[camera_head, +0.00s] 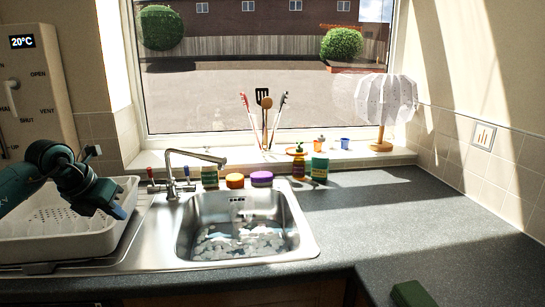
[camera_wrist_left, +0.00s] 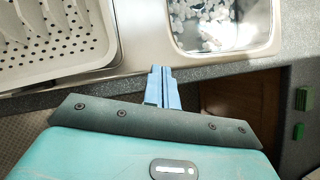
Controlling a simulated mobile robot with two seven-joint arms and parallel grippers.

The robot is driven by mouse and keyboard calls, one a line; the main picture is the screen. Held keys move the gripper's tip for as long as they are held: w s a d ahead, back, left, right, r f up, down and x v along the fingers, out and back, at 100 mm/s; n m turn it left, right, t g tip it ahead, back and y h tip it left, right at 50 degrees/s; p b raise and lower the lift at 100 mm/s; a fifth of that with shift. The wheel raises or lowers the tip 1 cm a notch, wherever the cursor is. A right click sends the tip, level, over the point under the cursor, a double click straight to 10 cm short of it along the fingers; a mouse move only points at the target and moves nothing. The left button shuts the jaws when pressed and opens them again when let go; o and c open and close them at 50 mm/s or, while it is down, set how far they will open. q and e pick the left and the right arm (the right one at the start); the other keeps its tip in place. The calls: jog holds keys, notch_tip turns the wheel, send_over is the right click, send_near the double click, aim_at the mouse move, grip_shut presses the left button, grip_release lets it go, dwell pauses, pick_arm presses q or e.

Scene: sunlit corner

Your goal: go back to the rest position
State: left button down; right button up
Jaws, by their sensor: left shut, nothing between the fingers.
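My left arm comes in from the left in the head view. Its gripper (camera_head: 120,212) is over the right side of the white dish rack, left of the sink. In the left wrist view the two blue fingers (camera_wrist_left: 160,72) are together with nothing between them. They show against the counter's front edge, below the gap between rack and sink. My right gripper is in neither view.
The white dish rack (camera_head: 64,240) stands left of the steel sink (camera_head: 308,245), which holds pale pieces. A tap (camera_head: 172,172) rises behind. Jars, utensils and a lamp (camera_head: 387,100) line the window side. The right counter (camera_head: 430,220) is mostly clear; a green block (camera_head: 412,293) is at its front.

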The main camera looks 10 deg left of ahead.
pick_arm(q)
jog(key=s+d+f+n+t+h, duration=0.1)
jog(key=s+d+f+n+h, duration=0.25)
jog(key=d, duration=0.75)
jog(key=s+d+f+n+t+h, duration=0.15)
jog(key=d+f+h, duration=0.35)
jog(key=d, duration=0.6)
jog(key=s+d+f+n+t+h, duration=0.25)
jog(key=d+h, duration=0.35)
jog(key=d, duration=0.5)
jog(key=s+a+f+n+y+p, duration=0.1)
jog(key=s+a+f+n+y, duration=0.2)
jog(key=s+f+n+y, duration=0.9)
jog(key=s+f+n, duration=0.5)
jog(key=f+n, duration=0.2)
jog(key=n, duration=0.6)
jog(key=shift+s+a+f+n+g, duration=0.2)
jog(key=shift+s+f+n+g, duration=0.1)
jog(key=shift+s+n, duration=0.05)
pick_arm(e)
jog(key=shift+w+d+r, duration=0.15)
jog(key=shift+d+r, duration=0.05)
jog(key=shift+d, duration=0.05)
pick_arm(q)
jog(key=shift+y, duration=0.25)
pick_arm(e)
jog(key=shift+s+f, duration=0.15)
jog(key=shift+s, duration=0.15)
